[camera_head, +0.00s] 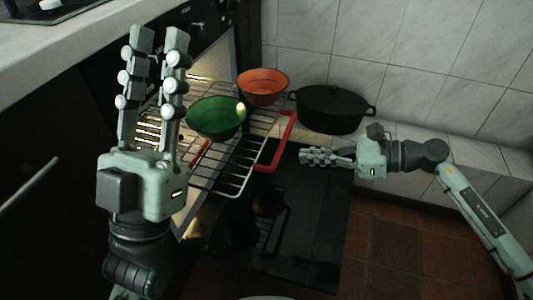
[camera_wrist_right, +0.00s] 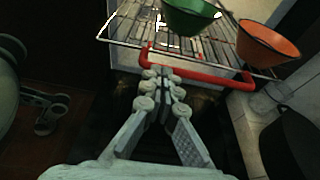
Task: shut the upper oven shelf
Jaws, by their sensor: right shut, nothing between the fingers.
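A wire oven shelf (camera_head: 225,180) with a red front bar (camera_head: 283,145) is pulled out of the oven at the left. It carries a green bowl (camera_head: 215,120) and an orange bowl (camera_head: 262,88). In the right wrist view, the red bar (camera_wrist_right: 195,68) lies just beyond my right fingertips; contact is unclear. My right gripper (camera_head: 303,156) is shut and empty, to the right of the shelf's front, pointing left. My left gripper (camera_head: 160,42) is open and empty, pointing up in front of the oven. It hides part of the oven and shelf.
The dark oven door (camera_head: 315,220) is folded down below the shelf. A black pot (camera_head: 333,108) stands to the right on a tiled ledge by the wall. A pale worktop (camera_head: 60,52) is at upper left. Tiled floor (camera_head: 410,245) is clear at lower right.

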